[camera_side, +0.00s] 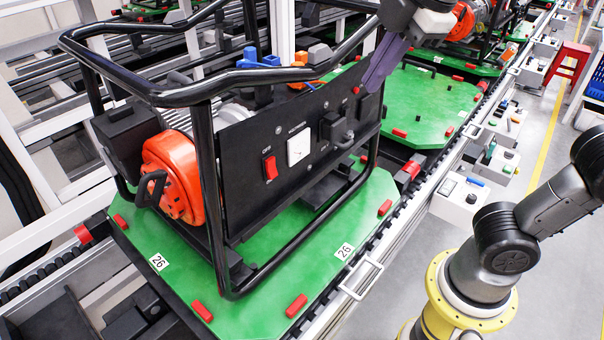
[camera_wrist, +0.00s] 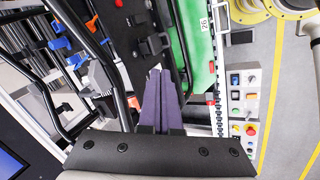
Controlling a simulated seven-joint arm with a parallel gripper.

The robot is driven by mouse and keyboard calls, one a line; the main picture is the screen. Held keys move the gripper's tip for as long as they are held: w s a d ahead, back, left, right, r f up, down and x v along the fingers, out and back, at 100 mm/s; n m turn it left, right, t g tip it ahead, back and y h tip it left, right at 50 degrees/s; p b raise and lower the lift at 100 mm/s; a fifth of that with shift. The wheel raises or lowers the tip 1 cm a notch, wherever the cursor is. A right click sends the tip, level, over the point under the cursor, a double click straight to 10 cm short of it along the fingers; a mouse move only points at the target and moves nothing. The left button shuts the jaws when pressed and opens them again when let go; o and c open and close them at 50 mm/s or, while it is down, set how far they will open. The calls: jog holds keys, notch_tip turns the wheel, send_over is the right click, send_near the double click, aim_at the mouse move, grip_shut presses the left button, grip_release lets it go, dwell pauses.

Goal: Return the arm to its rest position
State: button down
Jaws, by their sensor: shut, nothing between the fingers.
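My gripper (camera_side: 382,66) is at the upper middle of the side view, its dark purple fingers pointing down and left beside the generator's upper right frame. In the wrist view its two fingers (camera_wrist: 160,99) lie together, shut and empty. The generator (camera_side: 262,150) has a black tube frame, an orange-red engine cover and a black front panel with a red switch and a white dial. It stands upright on a green pallet (camera_side: 262,290) marked 26. In the wrist view the panel and frame show left of and beyond the fingers. Whether the fingertips touch the frame cannot be told.
The conveyor rail (camera_side: 375,255) runs along the pallet's right side. A second green pallet (camera_side: 430,105) lies behind, with another machine farther back. Small control boxes (camera_side: 460,197) line the rail. The grey floor (camera_side: 555,250) with a yellow line is open at right; a red stool (camera_side: 568,62) stands far back.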

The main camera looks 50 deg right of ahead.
jog(key=s+d+f+m, duration=0.3)
jog(key=s+f+m, duration=0.1)
jog(key=f+m, duration=0.2)
jog(key=s+d+f+m, duration=0.3)
jog(key=f+m, duration=0.4)
jog(key=f, duration=0.2)
jog(key=shift+s+t+y, duration=0.3)
jog(key=shift+s+y, duration=0.05)
jog(key=shift+y, duration=0.05)
dwell(0.8)
